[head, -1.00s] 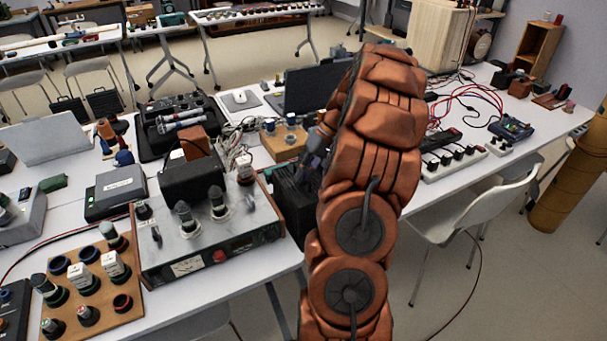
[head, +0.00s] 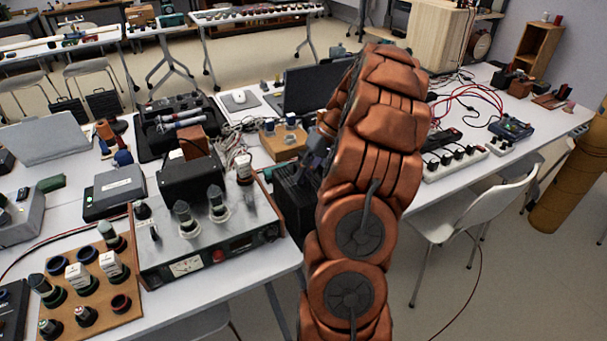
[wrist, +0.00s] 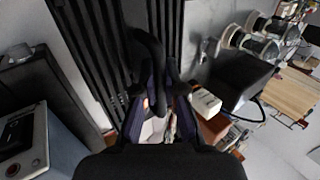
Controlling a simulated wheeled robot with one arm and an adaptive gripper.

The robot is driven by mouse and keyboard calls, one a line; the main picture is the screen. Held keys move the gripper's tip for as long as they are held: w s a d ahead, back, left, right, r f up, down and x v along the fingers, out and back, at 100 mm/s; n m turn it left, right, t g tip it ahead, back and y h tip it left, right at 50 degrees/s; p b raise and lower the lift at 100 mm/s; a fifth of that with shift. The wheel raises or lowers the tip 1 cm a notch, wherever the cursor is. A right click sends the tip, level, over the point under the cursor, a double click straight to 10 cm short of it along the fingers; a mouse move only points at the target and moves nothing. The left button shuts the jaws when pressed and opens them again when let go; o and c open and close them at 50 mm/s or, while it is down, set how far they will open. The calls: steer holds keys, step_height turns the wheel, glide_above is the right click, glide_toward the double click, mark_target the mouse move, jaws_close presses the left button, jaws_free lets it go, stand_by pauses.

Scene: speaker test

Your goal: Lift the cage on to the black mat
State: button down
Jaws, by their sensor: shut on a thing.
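The cage (head: 292,205) is black and slatted, beside the right end of the grey tube amplifier in the head view, partly hidden by my arm. Its dark bars (wrist: 95,50) fill the upper left of the wrist view. My gripper (head: 318,150) is at the cage's top; in the wrist view its fingers (wrist: 160,85) close around a black curved bar of the cage. I cannot tell whether the cage touches the table. A dark flat surface, seemingly the black mat (head: 150,146), lies farther back left, with dark gear and microphones on it.
The tube amplifier (head: 160,248) with upright tubes stands close left of the cage. A laptop (head: 305,90) and a small wooden block with jars (head: 284,145) are behind. The table's front edge is close to the cage.

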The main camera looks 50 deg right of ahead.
steer(key=shift+f, duration=0.35)
stand_by(0.4)
steer(key=c, duration=1.2)
jaws_free()
steer(key=v, duration=1.2)
steer(key=shift+w, duration=0.1)
